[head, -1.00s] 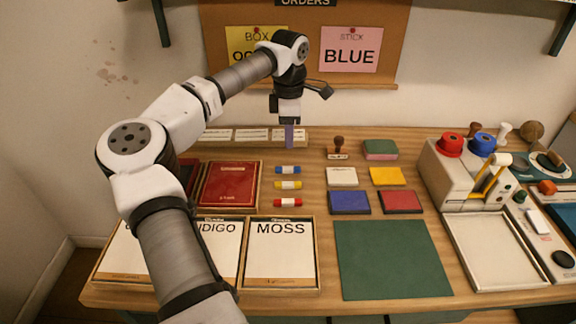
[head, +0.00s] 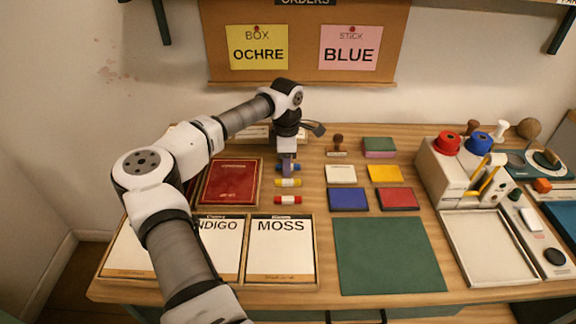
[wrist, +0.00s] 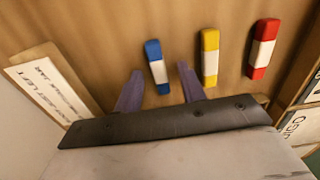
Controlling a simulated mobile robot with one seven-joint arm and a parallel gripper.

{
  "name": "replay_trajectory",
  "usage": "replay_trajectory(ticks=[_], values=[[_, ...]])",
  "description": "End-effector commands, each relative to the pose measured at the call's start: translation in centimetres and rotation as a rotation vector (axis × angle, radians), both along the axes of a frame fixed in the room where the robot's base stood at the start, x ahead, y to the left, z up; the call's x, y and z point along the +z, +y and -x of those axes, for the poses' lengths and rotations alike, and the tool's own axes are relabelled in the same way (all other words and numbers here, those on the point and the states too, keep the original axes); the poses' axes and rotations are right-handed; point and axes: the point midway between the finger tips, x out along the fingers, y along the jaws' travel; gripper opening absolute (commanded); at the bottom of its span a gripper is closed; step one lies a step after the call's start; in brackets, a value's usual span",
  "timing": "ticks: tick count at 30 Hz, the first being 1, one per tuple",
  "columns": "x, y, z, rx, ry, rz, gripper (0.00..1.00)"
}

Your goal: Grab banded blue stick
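The blue stick (wrist: 155,62) with a white paper band lies on the wooden table. In the wrist view it sits between the two purple fingers of my gripper (wrist: 160,88), which are apart, with a gap on each side of the stick. In the head view my gripper (head: 288,168) is over the blue stick (head: 296,167) and hides part of it. I cannot tell the exact height of the fingertips. A yellow banded stick (head: 288,183) and a red banded stick (head: 288,200) lie in the same row, nearer the front.
A red box (head: 231,182) lies left of the sticks. The MOSS panel (head: 281,262) is in front. Ink pads, including a blue one (head: 348,198), lie to the right. A labelled strip (wrist: 50,85) is beside the gripper. A pink card (head: 350,47) reads STICK BLUE.

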Motion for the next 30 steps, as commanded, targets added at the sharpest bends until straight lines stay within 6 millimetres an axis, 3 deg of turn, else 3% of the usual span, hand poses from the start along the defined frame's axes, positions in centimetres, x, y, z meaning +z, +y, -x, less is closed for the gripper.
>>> replay_trajectory(ticks=[2,11,22,30], values=[[0.0,0.0,0.0,0.0,0.0,0.0,0.39],[0.0,0.0,0.0,0.0,0.0,0.0,0.0],[0.7,0.0,-0.1,0.001,-0.003,-0.002,0.0],[5.7,0.1,-0.1,0.002,-0.005,-0.002,0.0]])
